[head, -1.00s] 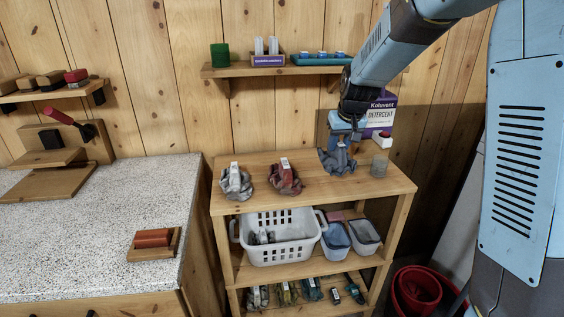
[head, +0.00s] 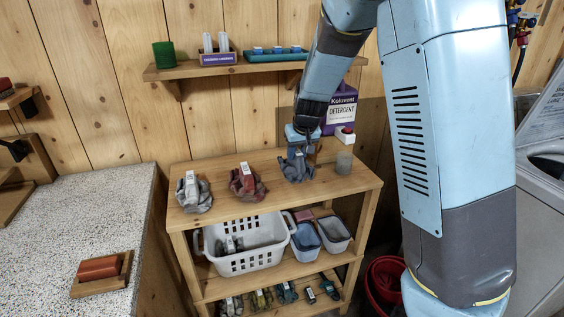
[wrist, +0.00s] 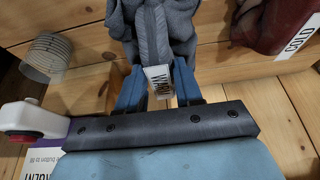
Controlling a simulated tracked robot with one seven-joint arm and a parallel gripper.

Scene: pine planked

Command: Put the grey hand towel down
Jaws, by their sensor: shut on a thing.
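My gripper (head: 300,146) is shut on a bunched blue-grey hand towel (head: 298,167). In the wrist view the towel (wrist: 165,30) hangs between the two blue fingers, with its white label (wrist: 159,82) close to the fingertips. The towel is at the right part of the wooden shelf unit's top (head: 270,205), low over it or on it; I cannot tell whether it bears on the boards. A lighter grey bunched towel (head: 194,194) and a dark red one (head: 246,184), both labelled, lie on the same top to the left.
A ribbed translucent cup (head: 344,162) stands just right of the held towel. A white bottle with a red cap (head: 345,134) and a purple detergent box (head: 342,108) are behind. A wall shelf (head: 200,70) hangs above. A white basket (head: 245,248) sits below. The top's front strip is clear.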

